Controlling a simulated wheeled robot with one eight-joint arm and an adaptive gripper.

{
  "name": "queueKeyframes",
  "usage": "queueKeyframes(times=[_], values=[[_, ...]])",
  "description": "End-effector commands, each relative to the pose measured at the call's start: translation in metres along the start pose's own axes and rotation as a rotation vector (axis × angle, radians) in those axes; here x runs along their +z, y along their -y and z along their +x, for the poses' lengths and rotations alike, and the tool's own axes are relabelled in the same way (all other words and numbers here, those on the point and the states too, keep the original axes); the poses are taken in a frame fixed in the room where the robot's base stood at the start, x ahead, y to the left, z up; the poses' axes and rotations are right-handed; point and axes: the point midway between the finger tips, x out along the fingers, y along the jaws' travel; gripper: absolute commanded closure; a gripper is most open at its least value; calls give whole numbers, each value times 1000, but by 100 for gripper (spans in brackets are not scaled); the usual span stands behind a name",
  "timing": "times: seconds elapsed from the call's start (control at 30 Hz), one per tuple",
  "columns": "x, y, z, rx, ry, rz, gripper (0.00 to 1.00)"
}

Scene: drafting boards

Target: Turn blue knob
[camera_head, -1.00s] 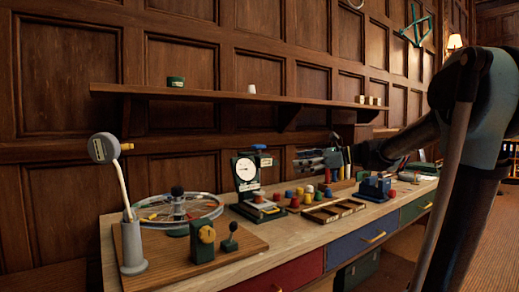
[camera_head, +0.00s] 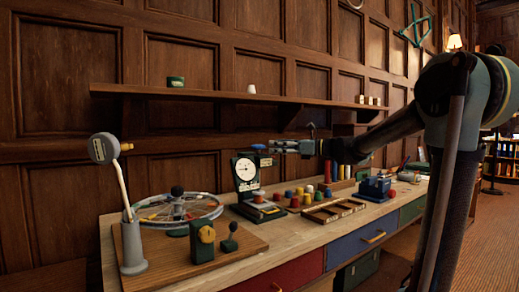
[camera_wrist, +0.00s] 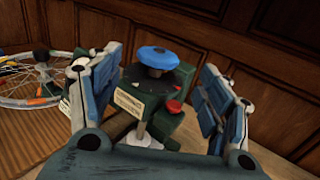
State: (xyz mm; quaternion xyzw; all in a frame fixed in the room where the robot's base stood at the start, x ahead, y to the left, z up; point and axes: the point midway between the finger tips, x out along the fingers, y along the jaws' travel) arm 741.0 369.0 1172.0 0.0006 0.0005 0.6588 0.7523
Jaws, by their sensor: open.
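The blue knob (camera_head: 259,147) sits on top of the dark green gauge stand (camera_head: 246,187), which has a white round dial. In the wrist view the blue knob (camera_wrist: 158,58) is a rounded blue disc on a short post above the dark green body, between my open fingers and beyond them. My gripper (camera_head: 274,147) points left in the head view, level with the knob and just to its right. In the wrist view my gripper (camera_wrist: 155,85) has its two blue-grey fingers spread wide, with nothing held. Whether a finger touches the knob is not clear.
A spoked wheel (camera_head: 178,213) lies left of the stand. Several coloured pegs and a wooden tray (camera_head: 332,211) stand on the bench to its right. A wall shelf (camera_head: 240,96) runs above. A blue block device (camera_head: 375,187) is farther right.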

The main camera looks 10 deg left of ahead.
Motion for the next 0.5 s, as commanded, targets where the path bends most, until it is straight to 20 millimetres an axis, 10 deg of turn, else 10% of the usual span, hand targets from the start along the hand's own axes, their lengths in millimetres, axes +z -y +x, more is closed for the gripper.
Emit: queueKeyframes(times=[0.5], values=[[0,0,78,2,0,0,29]])
